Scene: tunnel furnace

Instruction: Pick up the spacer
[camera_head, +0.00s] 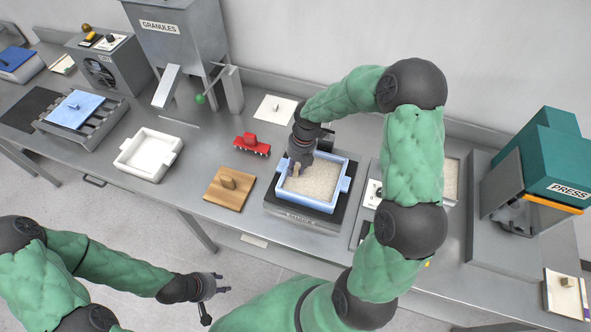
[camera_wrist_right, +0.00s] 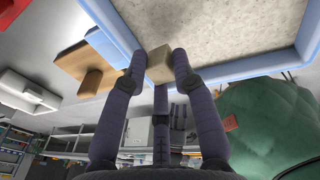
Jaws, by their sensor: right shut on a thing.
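The spacer (camera_wrist_right: 160,64) looks to be the small tan block between the fingertips of my right gripper. In the right wrist view my right gripper (camera_wrist_right: 158,66) is shut on it, with a finger on each side. In the head view my right gripper (camera_head: 294,172) points down at the left part of the blue-rimmed tray (camera_head: 344,185) of pale granules; the block is small and partly hidden there. I cannot tell whether the block touches the granules. My left gripper (camera_head: 211,288) is open and empty, in front of the table and away from the tray.
A wooden board with a knob (camera_head: 213,195) and a red tool (camera_head: 252,149) lie left of the tray. A white empty tray (camera_head: 124,164) sits further left. The teal press (camera_head: 556,160) stands right. My right arm covers things right of the tray.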

